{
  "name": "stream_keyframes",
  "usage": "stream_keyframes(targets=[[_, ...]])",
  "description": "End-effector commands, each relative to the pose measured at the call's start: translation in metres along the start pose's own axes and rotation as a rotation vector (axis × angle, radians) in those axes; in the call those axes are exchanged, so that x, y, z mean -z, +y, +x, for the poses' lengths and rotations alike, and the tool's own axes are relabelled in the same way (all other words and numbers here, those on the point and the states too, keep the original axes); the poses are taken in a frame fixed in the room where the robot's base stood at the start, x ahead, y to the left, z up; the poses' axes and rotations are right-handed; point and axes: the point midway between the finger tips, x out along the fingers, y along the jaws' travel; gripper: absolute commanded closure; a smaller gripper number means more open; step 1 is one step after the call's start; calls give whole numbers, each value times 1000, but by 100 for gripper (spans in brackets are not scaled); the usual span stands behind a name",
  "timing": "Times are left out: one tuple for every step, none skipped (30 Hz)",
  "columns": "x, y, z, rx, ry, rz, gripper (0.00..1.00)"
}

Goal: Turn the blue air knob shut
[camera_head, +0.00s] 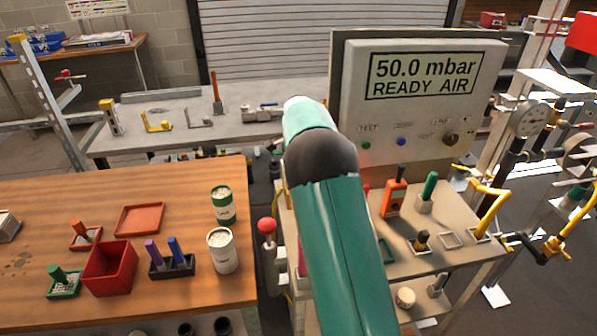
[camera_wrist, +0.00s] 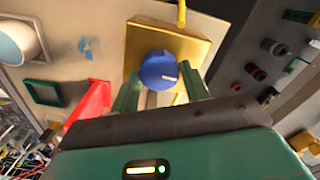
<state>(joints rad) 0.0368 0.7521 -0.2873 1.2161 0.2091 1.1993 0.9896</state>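The blue air knob (camera_wrist: 158,70) shows in the wrist view, round with a short white mark at its right, on a brass-coloured plate (camera_wrist: 187,45). My gripper (camera_wrist: 162,76) has its two green fingers apart, one on each side of the knob's lower part. Whether the fingers touch the knob is not clear. In the head view, my green arm reaches forward and hides the gripper and this knob. A grey panel (camera_head: 350,120) with a display (camera_head: 421,76) reading "50.0 mbar READY AIR" stands to the right of my arm.
A red wedge-shaped part (camera_wrist: 90,108) is close left of the gripper, and a yellow rod (camera_wrist: 181,12) is above the knob. A dark panel with jacks (camera_wrist: 258,70) is at right. A wooden table (camera_head: 60,215) with trays and cans is left of my arm.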

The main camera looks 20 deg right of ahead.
Motion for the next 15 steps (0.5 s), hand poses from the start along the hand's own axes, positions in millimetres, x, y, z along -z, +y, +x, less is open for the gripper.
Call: stream_keyframes(targets=[[0,0,0,1,1,0,44],[0,0,0,1,1,0,38],[0,0,0,0,0,0,36],[0,0,0,0,0,0,36],[0,0,0,0,0,0,36],[0,0,0,-1,0,0,36],[0,0,0,-1,0,0,36],[0,0,0,-1,-1,0,36],[0,0,0,-1,-1,0,36],[0,0,0,-1,-1,0,36],[0,0,0,-1,-1,0,36],[0,0,-2,-1,-1,-1,36],[0,0,-4,-1,-1,-1,36],[0,0,-6,0,0,-1,36],[0,0,-10,1,0,-1,36]])
